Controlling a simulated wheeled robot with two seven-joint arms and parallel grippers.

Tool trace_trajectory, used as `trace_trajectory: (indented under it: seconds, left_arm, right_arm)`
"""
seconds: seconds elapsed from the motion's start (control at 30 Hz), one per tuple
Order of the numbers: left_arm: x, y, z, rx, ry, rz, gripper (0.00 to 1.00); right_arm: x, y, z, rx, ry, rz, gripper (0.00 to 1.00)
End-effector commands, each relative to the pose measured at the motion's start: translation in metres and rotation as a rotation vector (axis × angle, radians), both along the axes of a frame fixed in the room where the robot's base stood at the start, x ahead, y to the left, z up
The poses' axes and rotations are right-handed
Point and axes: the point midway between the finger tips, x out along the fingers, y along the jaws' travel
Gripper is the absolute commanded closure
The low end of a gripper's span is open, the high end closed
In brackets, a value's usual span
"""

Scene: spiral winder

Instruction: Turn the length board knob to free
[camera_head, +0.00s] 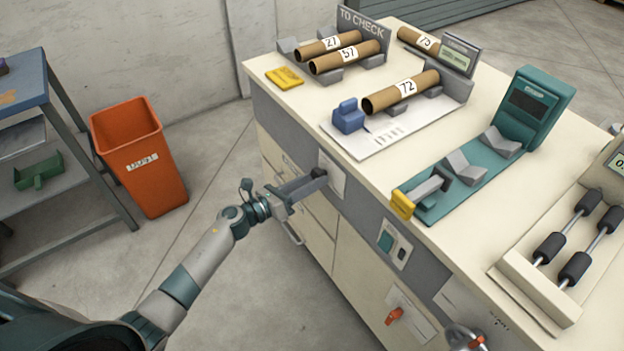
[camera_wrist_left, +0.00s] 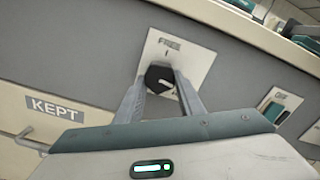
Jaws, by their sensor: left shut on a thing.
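The black knob (camera_wrist_left: 158,79) sits on a pale plate (camera_wrist_left: 178,56) marked FREE, on the grey front band of the bench. It also shows in the head view (camera_head: 319,172). My left gripper (camera_wrist_left: 160,84) is shut on this knob, with one finger on each side of it. In the head view my left gripper (camera_head: 316,176) reaches it from the left. A small light mark shows on the knob's face, but I cannot tell clearly which way it points. My right gripper is not clearly seen.
Cardboard tubes, such as the one marked 72 (camera_head: 401,91), rest on cradles on the bench top (camera_head: 292,97). A red knob (camera_head: 394,316) and a switch plate (camera_head: 394,243) are on the bench front. An orange bin (camera_head: 140,155) stands left on open floor.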

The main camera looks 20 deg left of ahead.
Motion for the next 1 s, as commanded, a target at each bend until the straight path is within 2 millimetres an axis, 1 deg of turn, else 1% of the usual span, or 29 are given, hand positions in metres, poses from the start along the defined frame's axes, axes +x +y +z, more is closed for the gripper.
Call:
trace_trajectory:
  seconds: [0.2, 0.67, 1.0]
  left_arm:
    - [0.000, 0.000, 0.002, -0.158, 0.125, 0.000, 0.88]
    - [-0.001, -0.001, 0.004, -0.504, 0.396, 0.002, 0.88]
    - [-0.002, -0.001, 0.005, -0.758, 0.594, 0.002, 0.88]
  right_arm:
    - [0.010, 0.010, 0.006, 0.015, -0.047, 0.008, 0.69]
    - [0.017, 0.023, 0.019, 0.044, -0.142, 0.020, 0.69]
    - [0.025, 0.035, 0.033, 0.070, -0.224, 0.029, 0.69]
